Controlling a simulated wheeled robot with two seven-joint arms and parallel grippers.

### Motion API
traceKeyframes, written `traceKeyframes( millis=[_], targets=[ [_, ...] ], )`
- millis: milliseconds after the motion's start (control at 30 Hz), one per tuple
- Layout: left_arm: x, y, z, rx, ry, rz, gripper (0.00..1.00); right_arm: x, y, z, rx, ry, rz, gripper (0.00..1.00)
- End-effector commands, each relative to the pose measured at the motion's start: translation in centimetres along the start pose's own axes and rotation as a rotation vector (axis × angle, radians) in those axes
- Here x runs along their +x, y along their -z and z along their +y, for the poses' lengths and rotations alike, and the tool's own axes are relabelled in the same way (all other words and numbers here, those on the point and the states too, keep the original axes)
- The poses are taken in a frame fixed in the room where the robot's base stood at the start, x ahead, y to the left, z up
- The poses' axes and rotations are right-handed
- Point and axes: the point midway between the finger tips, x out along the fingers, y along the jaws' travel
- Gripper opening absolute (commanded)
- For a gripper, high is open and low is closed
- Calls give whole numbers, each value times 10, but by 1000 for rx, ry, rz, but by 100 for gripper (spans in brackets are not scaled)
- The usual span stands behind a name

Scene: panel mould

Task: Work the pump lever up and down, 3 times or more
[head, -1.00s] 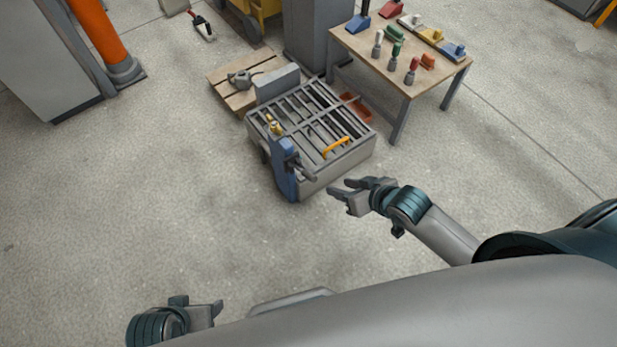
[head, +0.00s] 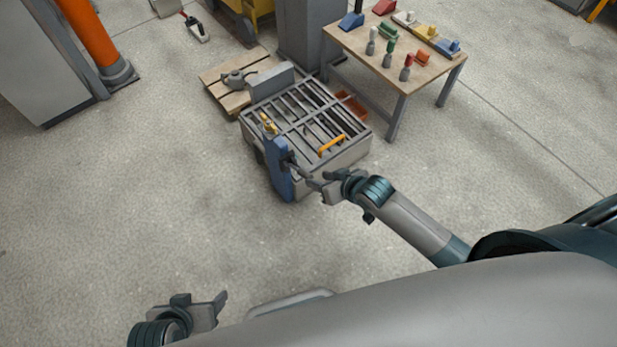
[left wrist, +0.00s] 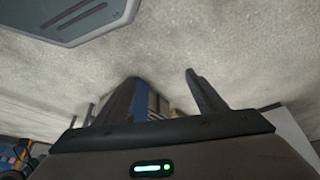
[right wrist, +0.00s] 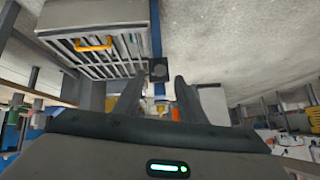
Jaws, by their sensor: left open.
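The pump (head: 278,168) is a blue upright body at the near left corner of the grey mould. Its dark lever (head: 303,179) sticks out to the right, toward my right gripper (head: 325,187). In the right wrist view the lever's dark square end (right wrist: 158,69) shows just beyond and between the tips of my right gripper (right wrist: 156,88). The fingers stand apart; I cannot tell whether they touch the lever. My left gripper (head: 204,301) is open and empty, low at the left, well away from the pump. Its spread fingers also show in the left wrist view (left wrist: 160,82).
The slatted mould (head: 348,157) carries an orange handle (head: 332,146). A wooden pallet (head: 213,77) lies behind it. A table (head: 432,72) with several coloured parts stands at the back right. The floor (head: 150,210) is clear to the left.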

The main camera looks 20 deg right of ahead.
Motion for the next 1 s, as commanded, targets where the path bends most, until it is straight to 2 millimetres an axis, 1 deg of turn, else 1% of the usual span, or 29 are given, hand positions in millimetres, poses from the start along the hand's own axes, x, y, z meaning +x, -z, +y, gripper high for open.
traceKeyframes(
  millis=[33,200,400,600,867,900,967,1000],
  targets=[
    [3,-2,3,1,-8,8,65,12,-1,0,0,0,0,37],
    [4,3,15,3,-35,55,65,41,-1,0,1,0,0,37],
    [4,15,18,2,-47,112,65,65,0,0,1,0,0,37],
    [4,19,21,3,-54,133,65,75,0,0,0,0,1,37],
    [4,18,22,3,-57,133,65,75,0,0,0,0,0,37],
    [4,17,22,3,-57,133,65,75,0,0,0,0,0,35],
    [4,17,22,3,-57,131,65,75,0,0,0,0,0,20],
    [4,17,22,3,-57,130,65,75,0,0,0,0,0,11]
  ],
)
